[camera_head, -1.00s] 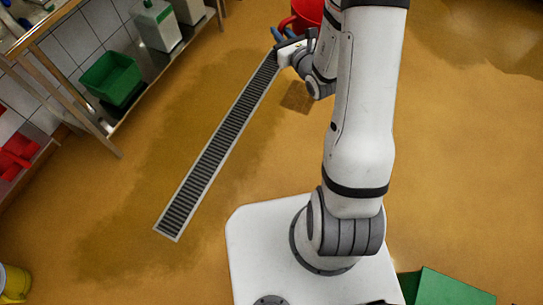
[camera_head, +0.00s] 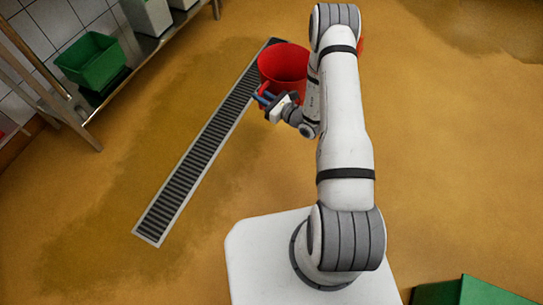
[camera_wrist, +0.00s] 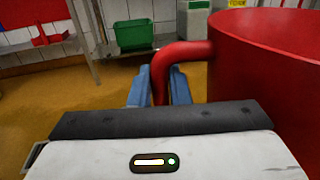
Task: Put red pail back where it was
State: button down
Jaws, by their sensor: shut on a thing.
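The red pail (camera_head: 283,68) shows in the head view, upright, at the upper middle beside my arm and over the far end of the floor drain. My gripper (camera_head: 265,99) is at the pail's lower left side. In the wrist view the pail (camera_wrist: 268,60) fills the right side, and its red handle (camera_wrist: 182,52) bends down between the blue fingers of my gripper (camera_wrist: 159,85). The fingers are shut on this handle. The pail's base is hidden in the wrist view, and I cannot tell its height above the floor.
A long floor drain (camera_head: 190,167) runs diagonally across the ochre floor. A metal shelf (camera_head: 150,50) along the left wall holds a green bin (camera_head: 91,60) and white containers. A green box (camera_head: 470,292) is at the lower right. Open floor lies right of my arm.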

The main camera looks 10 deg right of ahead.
jog(key=s+a+f+n+g+y+b, duration=0.1)
jog(key=f+b, duration=0.6)
jog(key=f, duration=1)
jog(key=s+a+f+n+g+y+b, duration=0.1)
jog(key=s+f+b, duration=0.3)
jog(key=f, duration=1.2)
jog(key=a+g+b, duration=0.1)
jog(key=b, duration=0.3)
jog(key=shift+f+n+y, duration=0.3)
jog(key=shift+f+y, duration=0.1)
jog(key=shift+f, duration=0.1)
jog(key=c, duration=1.8)
grip_release()
jog(key=o, duration=0.4)
jog(key=shift+o, duration=0.2)
